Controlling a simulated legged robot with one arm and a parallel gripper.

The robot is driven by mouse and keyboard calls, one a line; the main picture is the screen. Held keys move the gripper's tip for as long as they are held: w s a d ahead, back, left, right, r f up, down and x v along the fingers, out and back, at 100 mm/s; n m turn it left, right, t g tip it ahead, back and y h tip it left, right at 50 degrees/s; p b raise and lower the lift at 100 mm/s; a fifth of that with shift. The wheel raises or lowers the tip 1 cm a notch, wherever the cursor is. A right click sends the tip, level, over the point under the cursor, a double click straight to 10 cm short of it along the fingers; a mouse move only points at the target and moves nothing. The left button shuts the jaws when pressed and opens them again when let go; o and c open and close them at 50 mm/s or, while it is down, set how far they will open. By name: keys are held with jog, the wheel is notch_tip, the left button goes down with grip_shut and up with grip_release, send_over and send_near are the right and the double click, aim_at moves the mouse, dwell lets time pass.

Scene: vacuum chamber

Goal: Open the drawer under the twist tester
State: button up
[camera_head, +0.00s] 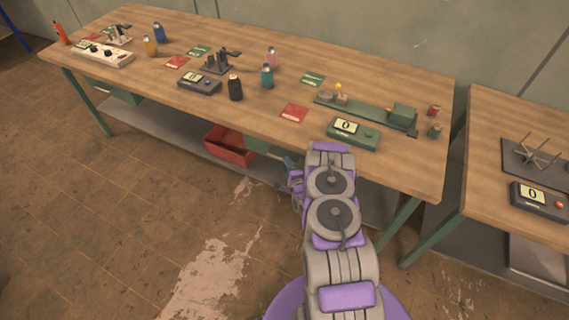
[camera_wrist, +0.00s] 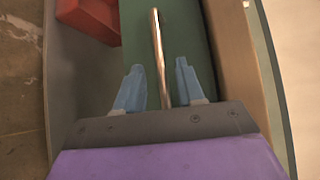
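The twist tester (camera_head: 370,110), a long green device, lies on the right part of the wooden bench, behind a green readout box (camera_head: 353,134). The green drawer (camera_head: 262,147) hangs under the bench top below that area, partly hidden by my arm. Its front (camera_wrist: 192,35) fills the middle of the wrist view and looks closed. A metal bar handle (camera_wrist: 158,50) stands out from it. My gripper (camera_wrist: 160,78) is open, with its blue fingers on either side of the handle; I see no clear grip. In the head view my gripper (camera_head: 291,165) is beside the drawer, mostly hidden.
A red bin (camera_head: 230,145) sits on the lower shelf left of the drawer, and it also shows in the wrist view (camera_wrist: 90,15). A green bench leg (camera_head: 402,222) stands to the right. Open floor (camera_head: 130,200) lies in front.

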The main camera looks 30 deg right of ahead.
jog(key=w, duration=0.3)
jog(key=shift+a+f, duration=0.1)
jog(key=shift+a, duration=0.2)
jog(key=shift+d+f, duration=0.1)
jog(key=shift+d, duration=0.2)
jog(key=c, duration=0.4)
jog(key=shift+a, duration=0.1)
grip_shut()
jog(key=shift+a, duration=0.1)
